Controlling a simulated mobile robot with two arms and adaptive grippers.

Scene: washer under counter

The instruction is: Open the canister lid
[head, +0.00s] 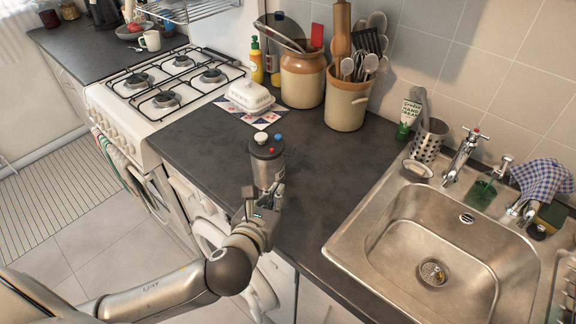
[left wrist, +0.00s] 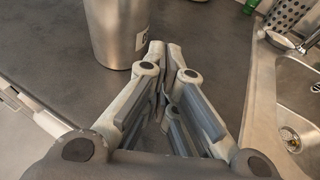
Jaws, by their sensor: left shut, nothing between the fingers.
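The canister (head: 266,168) stands upright on the dark counter, a grey metal cylinder. Its dark lid (head: 266,146) sits on top with a pale knob and small red and blue buttons. My left gripper (head: 266,205) is at the near side of the canister, below the lid level, and hides its lower part in the head view. In the left wrist view the canister (left wrist: 117,30) is just ahead and left of the fingertips (left wrist: 165,50), which are together and empty. The lid is out of frame there. My right gripper is not in view.
A steel sink (head: 440,245) is on the right, with a tap (head: 462,155). A gas hob (head: 175,82) is at left. Counter between canister and crocks is clear.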

